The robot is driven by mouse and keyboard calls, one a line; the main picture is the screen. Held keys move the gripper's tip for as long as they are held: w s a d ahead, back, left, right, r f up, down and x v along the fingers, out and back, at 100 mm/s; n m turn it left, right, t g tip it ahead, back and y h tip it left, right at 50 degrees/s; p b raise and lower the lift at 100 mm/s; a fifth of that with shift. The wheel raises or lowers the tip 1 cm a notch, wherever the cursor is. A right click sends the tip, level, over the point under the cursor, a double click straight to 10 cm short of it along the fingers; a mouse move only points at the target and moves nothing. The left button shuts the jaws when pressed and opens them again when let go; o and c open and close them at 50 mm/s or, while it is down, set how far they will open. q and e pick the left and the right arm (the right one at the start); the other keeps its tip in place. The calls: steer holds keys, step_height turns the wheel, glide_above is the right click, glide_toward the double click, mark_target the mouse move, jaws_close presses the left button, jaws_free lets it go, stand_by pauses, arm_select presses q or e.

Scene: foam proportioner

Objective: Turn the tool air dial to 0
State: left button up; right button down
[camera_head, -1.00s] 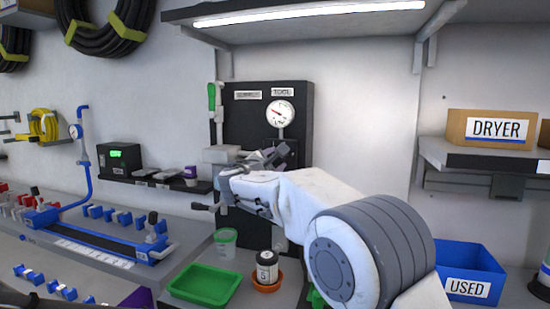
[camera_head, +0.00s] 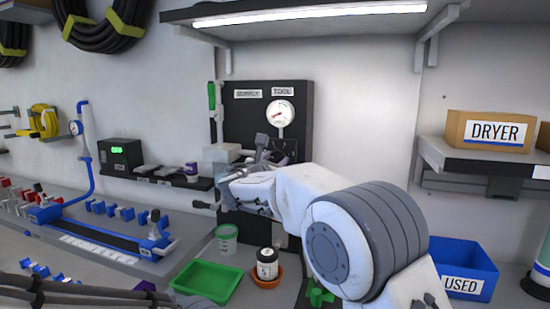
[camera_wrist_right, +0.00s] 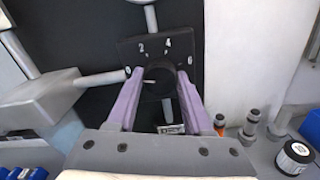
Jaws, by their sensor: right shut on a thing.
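The tool air dial (camera_wrist_right: 160,75) is a dark round knob on a black plate with white numbers 0, 2, 4 and 6, in the right wrist view. A light pointer mark on the knob points left, towards the 0. My right gripper (camera_wrist_right: 152,92) has its purple fingers shut on the knob, one on each side. In the head view my right gripper (camera_head: 268,155) is at the black panel (camera_head: 240,120), below the TOOL label, and its arm hides most of the dial. The white tool gauge (camera_head: 280,113) sits above it.
A grey block with pipes (camera_wrist_right: 65,100) is left of the dial. A blue USED bin (camera_head: 463,268) stands at right.

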steer(key=shift+f, duration=0.1)
stand_by(0.3)
steer(key=shift+c, duration=1.5)
jaws_free()
steer(key=b+v, duration=0.2)
steer(key=v, duration=0.8)
steer(key=shift+s, duration=0.25)
steer(key=shift+a, duration=0.1)
